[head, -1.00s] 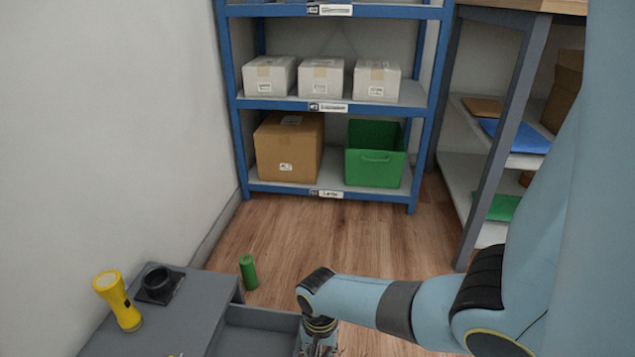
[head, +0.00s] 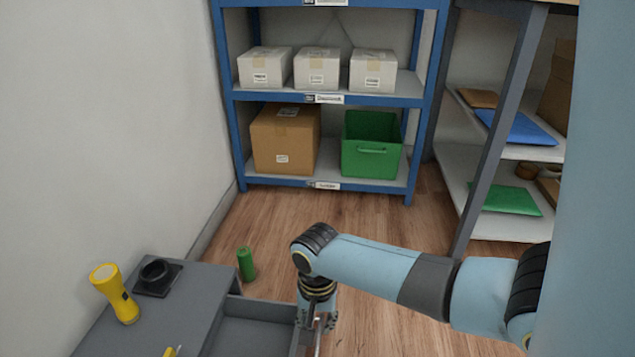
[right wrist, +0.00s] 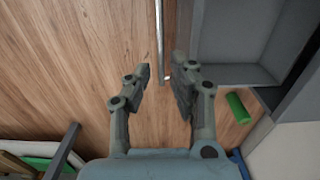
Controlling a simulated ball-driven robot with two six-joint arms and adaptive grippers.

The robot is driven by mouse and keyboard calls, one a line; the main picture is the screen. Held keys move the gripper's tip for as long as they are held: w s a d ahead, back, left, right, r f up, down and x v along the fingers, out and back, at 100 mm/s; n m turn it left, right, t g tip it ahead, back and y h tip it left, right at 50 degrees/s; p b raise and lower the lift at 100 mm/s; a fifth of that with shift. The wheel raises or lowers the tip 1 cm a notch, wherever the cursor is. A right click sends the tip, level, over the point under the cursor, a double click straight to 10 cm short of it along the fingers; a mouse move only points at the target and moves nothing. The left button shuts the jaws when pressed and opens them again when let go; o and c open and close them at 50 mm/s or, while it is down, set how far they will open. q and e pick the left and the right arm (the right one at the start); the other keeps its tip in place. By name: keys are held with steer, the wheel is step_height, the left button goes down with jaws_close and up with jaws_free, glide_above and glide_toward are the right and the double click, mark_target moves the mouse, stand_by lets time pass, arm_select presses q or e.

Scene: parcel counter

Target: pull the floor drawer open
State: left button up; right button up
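The grey floor drawer (head: 250,335) stands out from its low cabinet (head: 185,300), with its hollow inside showing at the bottom of the head view. It also shows at the upper right of the right wrist view (right wrist: 235,72). My right gripper (head: 318,320) points down at the drawer's front. In the right wrist view its two fingers (right wrist: 162,75) are apart, and the end of the thin metal handle bar (right wrist: 159,35) lies in line with the gap between them. I cannot tell whether a finger touches it. My left gripper is out of view.
A yellow flashlight (head: 114,293) and a black holder (head: 157,277) are on the cabinet top. A green cylinder (head: 246,264) stands on the floor behind the drawer. A blue shelf rack (head: 320,98) with boxes and a green crate (head: 371,146) is at the back. Wooden floor lies between.

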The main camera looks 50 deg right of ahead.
steer(key=shift+r, duration=1.9)
